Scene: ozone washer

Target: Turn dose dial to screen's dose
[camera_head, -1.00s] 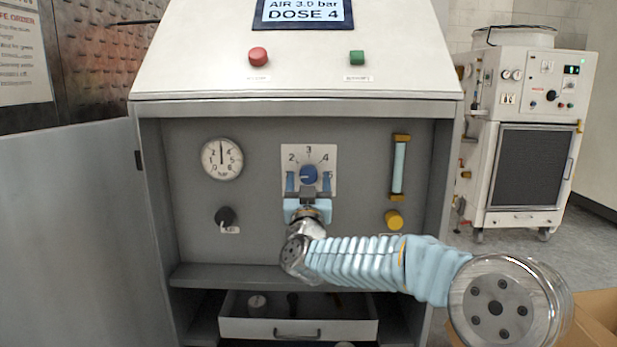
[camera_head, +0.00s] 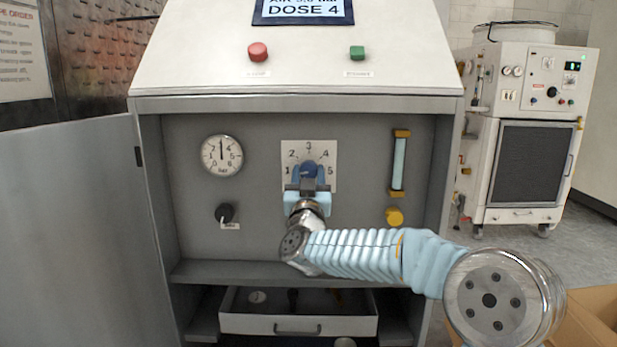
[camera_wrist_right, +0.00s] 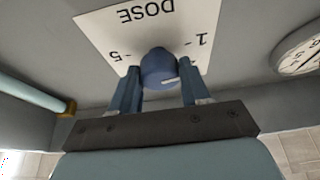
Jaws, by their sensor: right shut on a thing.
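The screen (camera_head: 302,10) at the top reads DOSE 4. The dose dial (camera_head: 309,170) is a blue knob on a white plate (camera_head: 290,147) numbered 1 to 5, with 3 at the top and 4 at upper right. My right gripper (camera_head: 308,178) is at the dial from below, its blue fingers shut on the knob's sides. In the right wrist view the plate is upside down and the dial (camera_wrist_right: 158,66) sits between the fingers. A white mark shows on its lower right there; which number it faces I cannot tell. My left gripper is not in view.
A pressure gauge (camera_head: 221,156) and black knob (camera_head: 225,213) are left of the dial. A flow tube (camera_head: 398,165) and yellow knob (camera_head: 394,217) are to its right. An open drawer (camera_head: 297,324) juts out below. Red (camera_head: 257,52) and green (camera_head: 357,53) buttons are above.

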